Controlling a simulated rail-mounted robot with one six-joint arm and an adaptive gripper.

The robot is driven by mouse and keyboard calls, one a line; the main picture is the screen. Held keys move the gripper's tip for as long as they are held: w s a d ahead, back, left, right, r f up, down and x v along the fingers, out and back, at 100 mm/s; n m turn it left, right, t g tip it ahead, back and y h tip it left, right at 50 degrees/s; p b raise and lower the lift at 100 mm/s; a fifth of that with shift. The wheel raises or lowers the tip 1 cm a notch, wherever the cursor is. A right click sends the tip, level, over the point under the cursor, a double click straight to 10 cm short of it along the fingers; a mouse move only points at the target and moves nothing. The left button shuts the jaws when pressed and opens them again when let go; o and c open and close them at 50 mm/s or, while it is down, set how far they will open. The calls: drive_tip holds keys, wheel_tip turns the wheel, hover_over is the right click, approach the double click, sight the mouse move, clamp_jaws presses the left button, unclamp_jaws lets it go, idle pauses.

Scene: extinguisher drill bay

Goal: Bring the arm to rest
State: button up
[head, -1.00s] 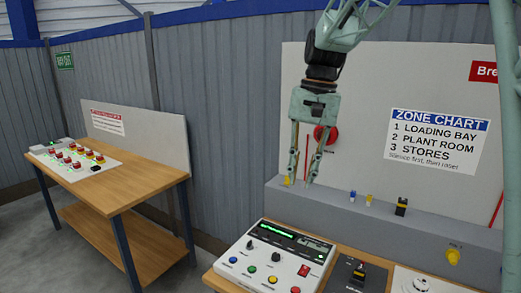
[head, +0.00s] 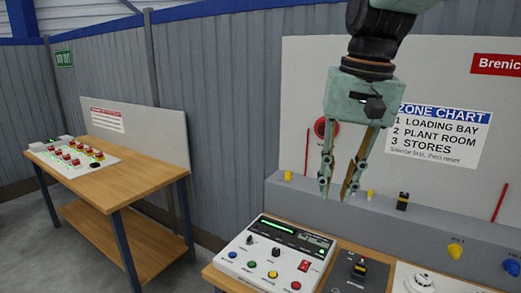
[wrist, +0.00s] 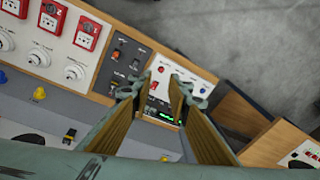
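My gripper (head: 335,196) hangs pointing down in the head view, in front of the white back board and above the grey ledge. Its two fingers are apart with nothing between them. In the wrist view my gripper (wrist: 160,95) shows its fingers spread, with the white control panel seen beyond and between them. The white control panel (head: 272,262) has a green-lit display and coloured buttons, and lies on the wooden bench below my gripper, clear of the fingers.
A black switch box (head: 355,272) and a white round device (head: 422,281) sit right of the panel. Yellow knob (head: 455,250) and blue knob (head: 511,267) stick out of the ledge. A zone chart (head: 440,135) hangs behind. A wooden table (head: 150,178) stands left, with floor between.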

drive_tip(key=s+d+f+b, duration=0.1)
drive_tip(key=s+f, duration=0.2)
drive_tip(key=s, duration=0.5)
drive_tip(key=s+d+f+n+t+b, duration=0.1)
drive_tip(key=s+d+f, duration=0.1)
drive_tip(key=s, duration=0.7)
drive_tip(key=s+d+f+n+t+h+b, duration=0.1)
drive_tip(key=s+f, duration=0.3)
drive_tip(key=s, duration=0.4)
drive_tip(key=shift+s+d+b, duration=0.4)
drive_tip(key=shift+d+b, duration=0.1)
drive_tip(key=shift+b, duration=0.05)
